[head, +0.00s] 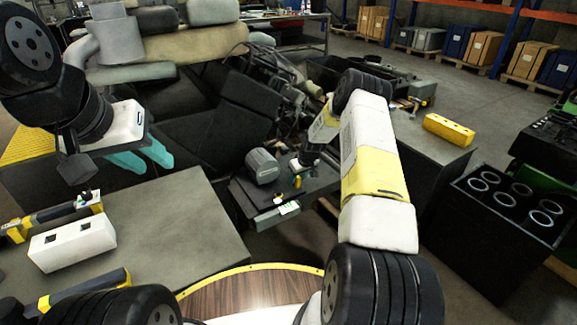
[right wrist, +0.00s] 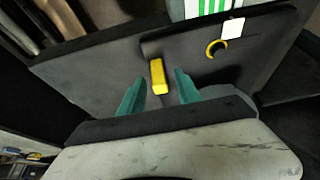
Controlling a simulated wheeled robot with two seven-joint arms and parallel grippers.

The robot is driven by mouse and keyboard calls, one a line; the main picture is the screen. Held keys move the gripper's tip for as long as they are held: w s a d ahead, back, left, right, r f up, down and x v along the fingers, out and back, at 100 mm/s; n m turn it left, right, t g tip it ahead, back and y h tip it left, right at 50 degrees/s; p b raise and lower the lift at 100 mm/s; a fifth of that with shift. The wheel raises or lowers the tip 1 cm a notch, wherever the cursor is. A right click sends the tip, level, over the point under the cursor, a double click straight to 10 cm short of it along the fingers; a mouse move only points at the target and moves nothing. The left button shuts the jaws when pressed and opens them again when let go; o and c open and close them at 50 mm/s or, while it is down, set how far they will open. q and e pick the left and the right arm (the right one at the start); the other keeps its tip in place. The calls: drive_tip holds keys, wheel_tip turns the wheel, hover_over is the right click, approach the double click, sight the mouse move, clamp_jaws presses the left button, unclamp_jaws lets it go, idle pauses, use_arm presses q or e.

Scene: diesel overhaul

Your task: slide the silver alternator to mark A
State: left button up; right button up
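The silver alternator (head: 263,166), a grey rounded cylinder, sits on a dark platform (head: 248,199) in the middle of the head view. My right gripper (right wrist: 159,77) is just right of it, over the same platform. In the right wrist view its teal fingers are apart, with a small yellow block (right wrist: 158,80) showing between them, apparently beyond the tips. I cannot make out the alternator in that view. My left gripper (head: 146,160) hangs at the left, its teal fingers apart and empty, far from the alternator. I cannot read a mark A; a white label (head: 289,208) is on the platform's front edge.
A grey table (head: 190,220) at the left holds a white block (head: 72,244) with two holes and yellow-black tools. A dark engine bulk stands behind the platform. At the right are a yellow block (head: 449,130) on a cabinet and a black box with several round bores (head: 505,200).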

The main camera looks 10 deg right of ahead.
drive_tip(key=shift+c, duration=0.4)
clamp_jaws()
drive_tip(key=shift+d, duration=0.1)
idle(1.0)
